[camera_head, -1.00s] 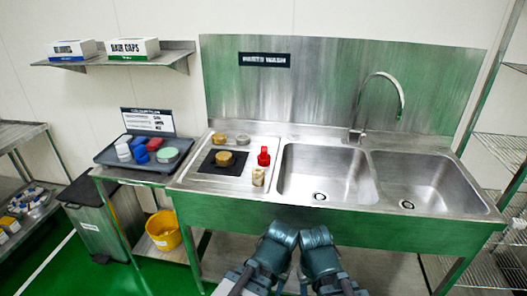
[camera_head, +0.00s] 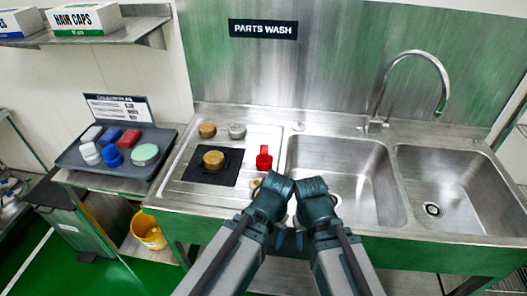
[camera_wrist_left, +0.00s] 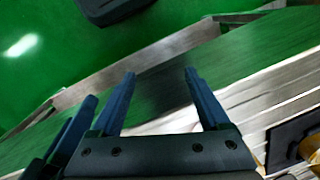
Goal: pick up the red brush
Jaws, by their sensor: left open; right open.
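A red item with an upright handle-like top (camera_head: 264,158), which looks like the red brush, stands on the drainboard left of the sink basins. A flat red block (camera_head: 129,138) lies on the dark tray to the left. My left gripper (camera_head: 279,240) and right gripper (camera_head: 300,241) hang side by side in front of the sink's front edge, nearer to me than the red item and apart from it. Their fingers are small and partly hidden in the head view. The left wrist view shows the left gripper (camera_wrist_left: 158,74) open, with nothing between its fingers.
A dark tray (camera_head: 74,160) with blue, white and green items stands left of the drainboard (camera_head: 183,185). A black mat (camera_head: 228,178) bears a tan round piece (camera_head: 214,160). Two small round pieces lie behind it. A pale piece near my left wrist is partly hidden. Both basins look empty.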

